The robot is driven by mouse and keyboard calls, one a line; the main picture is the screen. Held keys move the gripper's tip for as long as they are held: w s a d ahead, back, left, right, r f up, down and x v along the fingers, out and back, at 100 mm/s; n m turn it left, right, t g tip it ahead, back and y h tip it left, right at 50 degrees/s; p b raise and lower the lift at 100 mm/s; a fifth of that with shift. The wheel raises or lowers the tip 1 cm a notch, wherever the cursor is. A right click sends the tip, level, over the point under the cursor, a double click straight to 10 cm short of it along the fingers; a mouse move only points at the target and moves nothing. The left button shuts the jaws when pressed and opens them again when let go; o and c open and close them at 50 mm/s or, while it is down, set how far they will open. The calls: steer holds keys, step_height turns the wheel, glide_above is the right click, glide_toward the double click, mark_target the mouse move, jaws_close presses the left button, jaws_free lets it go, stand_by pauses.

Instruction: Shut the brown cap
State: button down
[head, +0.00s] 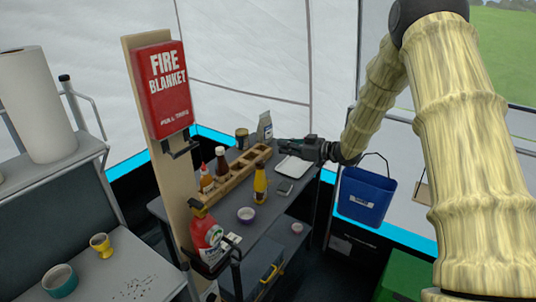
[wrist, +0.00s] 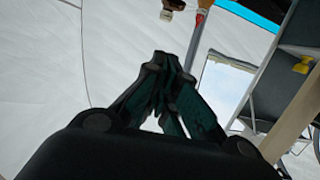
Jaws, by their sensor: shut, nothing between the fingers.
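My gripper (head: 282,147) is shut and empty, with its fingers together in the wrist view (wrist: 162,62). It is held over the back part of the dark table, pointing left, near the far end of a wooden rack (head: 243,165). A dark brown bottle (head: 221,163) stands at the rack, to the left of my gripper and apart from it. A bottle with a red tip (head: 205,178) is beside it. A brown and white part (wrist: 172,6) and a red tip (wrist: 203,6) show at the top of the wrist view. I cannot make out a brown cap or whether it is open.
A blue bucket (head: 366,196) hangs right.

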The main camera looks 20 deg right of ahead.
steer(key=p, duration=0.4)
glide_above(262, 159)
step_height(262, 159, down, 2)
steer(key=shift+w, duration=0.15)
steer(key=shift+s+d+f+p, duration=0.2)
steer(key=shift+s+f+p, duration=0.1)
steer(key=shift+f, duration=0.25)
steer(key=shift+s+d+f+p, duration=0.2)
steer(key=shift+s+f+p, duration=0.05)
steer(key=shift+f, duration=0.35)
steer(key=shift+s+d+f+p, duration=0.2)
steer(key=shift+s+f+p, duration=0.1)
steer(key=shift+f, duration=0.25)
steer(key=shift+f+b, duration=0.1)
steer(key=shift+b, duration=0.2)
steer(key=shift+f+b, duration=0.1)
steer(key=shift+b, duration=0.2)
